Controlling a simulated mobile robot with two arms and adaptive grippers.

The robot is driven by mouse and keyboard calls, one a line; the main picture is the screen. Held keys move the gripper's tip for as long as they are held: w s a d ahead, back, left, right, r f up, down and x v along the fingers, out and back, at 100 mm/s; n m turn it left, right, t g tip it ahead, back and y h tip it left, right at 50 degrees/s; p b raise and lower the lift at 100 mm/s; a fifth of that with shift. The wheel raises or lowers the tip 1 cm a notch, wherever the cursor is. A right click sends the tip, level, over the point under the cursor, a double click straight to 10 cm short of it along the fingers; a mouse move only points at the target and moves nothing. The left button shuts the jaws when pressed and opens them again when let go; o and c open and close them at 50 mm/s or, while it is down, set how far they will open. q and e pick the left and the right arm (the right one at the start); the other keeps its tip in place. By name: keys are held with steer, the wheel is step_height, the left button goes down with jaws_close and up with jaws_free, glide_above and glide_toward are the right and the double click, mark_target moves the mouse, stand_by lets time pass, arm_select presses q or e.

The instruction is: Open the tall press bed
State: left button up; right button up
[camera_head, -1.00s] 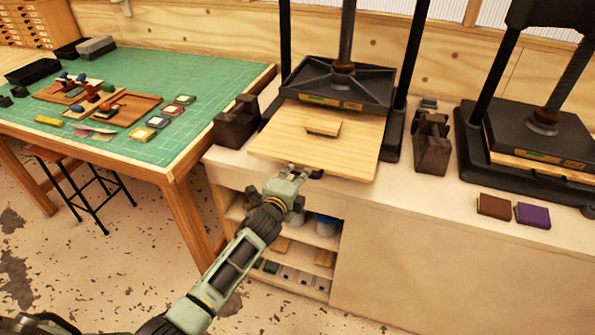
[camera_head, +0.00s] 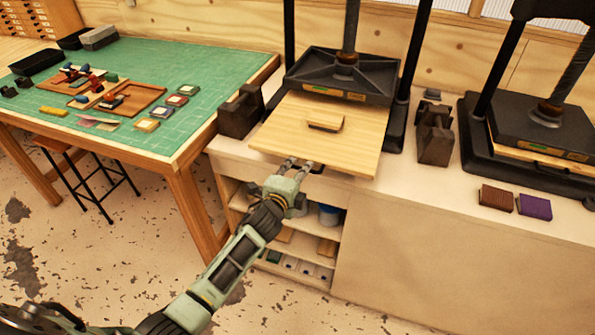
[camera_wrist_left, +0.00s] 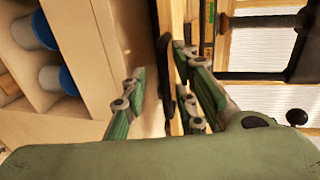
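The tall press (camera_head: 343,72) stands at the back middle of the counter. Its bed is a pale wooden board (camera_head: 350,150) with a small wooden block (camera_head: 325,121) on it, sticking out in front of the dark platen. A dark handle (camera_head: 317,169) shows under the bed's front edge, partly hidden by my gripper. My left gripper (camera_head: 295,165) is at that front edge. In the left wrist view its fingers (camera_wrist_left: 158,85) are apart, with the dark handle (camera_wrist_left: 166,72) between them. Contact with the handle cannot be told. My right gripper is not in view.
A second press (camera_head: 535,130) stands at the right. Dark metal blocks (camera_head: 240,112) (camera_head: 435,135) flank the tall press. Brown (camera_head: 496,198) and purple (camera_head: 534,206) books lie on the counter. A green-topped table (camera_head: 190,75) is at the left. Open shelves (camera_head: 310,250) are below the bed.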

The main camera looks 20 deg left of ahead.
arm_select(q)
steer(key=shift+r, duration=0.15)
steer(key=v, duration=1.2)
stand_by(0.3)
steer(key=s+a+f+n+g+b, duration=0.1)
steer(key=s+f+n+g, duration=0.35)
steer(key=f, duration=0.75)
steer(key=s+a+f+n+g+b, duration=0.1)
steer(key=s+f, duration=0.6)
steer(key=f, duration=0.6)
steer(key=s+f+n+g+b, duration=0.1)
steer(key=s+f+n+g, duration=0.15)
steer(key=s+f, duration=0.65)
steer(key=s+f+n+g+b, duration=0.1)
steer(key=s+f+n+g, duration=0.2)
steer(key=s+f, duration=0.7)
steer(key=s+f+n+g+b, duration=0.1)
steer(key=s+f+n+g, duration=0.2)
steer(key=s+f, duration=0.8)
steer(key=s+n, duration=0.2)
steer(key=s, duration=0.6)
steer(key=shift+f+y, duration=0.3)
steer(key=shift+f, duration=0.05)
